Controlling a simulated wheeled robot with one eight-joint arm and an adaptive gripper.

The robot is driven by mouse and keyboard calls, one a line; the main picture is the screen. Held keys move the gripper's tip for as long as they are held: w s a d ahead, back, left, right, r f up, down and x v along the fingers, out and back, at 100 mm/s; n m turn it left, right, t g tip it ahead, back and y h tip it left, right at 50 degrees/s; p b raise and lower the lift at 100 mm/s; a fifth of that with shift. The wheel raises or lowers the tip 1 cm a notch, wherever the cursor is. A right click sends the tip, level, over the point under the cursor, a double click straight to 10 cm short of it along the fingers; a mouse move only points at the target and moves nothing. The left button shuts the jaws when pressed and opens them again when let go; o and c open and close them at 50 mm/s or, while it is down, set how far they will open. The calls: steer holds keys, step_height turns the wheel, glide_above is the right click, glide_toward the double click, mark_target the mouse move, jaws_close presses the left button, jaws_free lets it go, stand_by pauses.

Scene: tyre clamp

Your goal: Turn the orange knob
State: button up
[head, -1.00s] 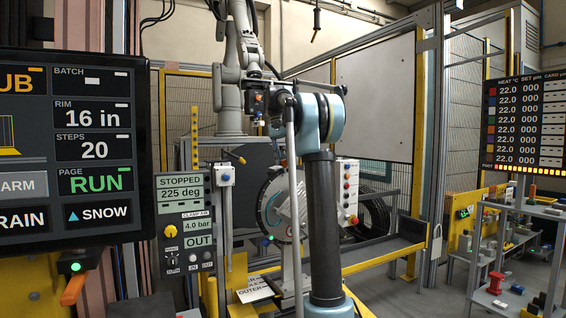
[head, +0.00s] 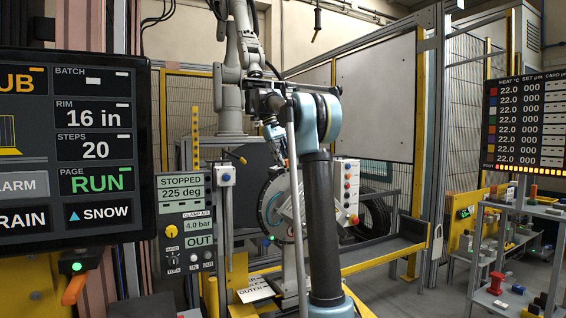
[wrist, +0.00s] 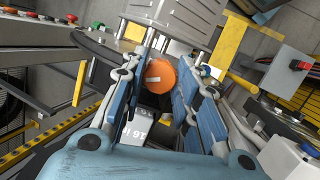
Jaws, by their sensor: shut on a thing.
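The orange knob (wrist: 160,77) is in the upper middle of the wrist view, a round orange disc with a short pale mark on its face. My gripper (wrist: 166,66) has its blue-padded fingers on both sides of the knob and is shut on it. The pale mark lies nearly level in the wrist view. In the head view my gripper (head: 273,135) points down beside the round clamp disc (head: 268,212), partly behind my arm. I cannot make out the knob in the head view.
A control panel (head: 185,195) reads STOPPED, 225 deg, 4.0 bar and OUT. A grey finned housing (wrist: 178,18) is close beyond the fingertips. A button box (head: 347,195) and yellow rails stand right of my arm. A large screen (head: 65,150) fills the left.

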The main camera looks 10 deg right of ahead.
steer(key=n+h, duration=0.1)
steer(key=n, duration=0.4)
steer(key=shift+a+n+t, duration=0.1)
steer(key=shift+n+t, duration=0.7)
steer(key=shift+n, duration=1.8)
steer(key=o, duration=1.1)
steer(key=shift+f, duration=0.1)
steer(key=shift+c, duration=0.2)
steer(key=v, duration=1.2)
steer(key=shift+a, duration=0.2)
steer(key=shift+s+f, duration=0.1)
steer(key=shift+f, duration=0.1)
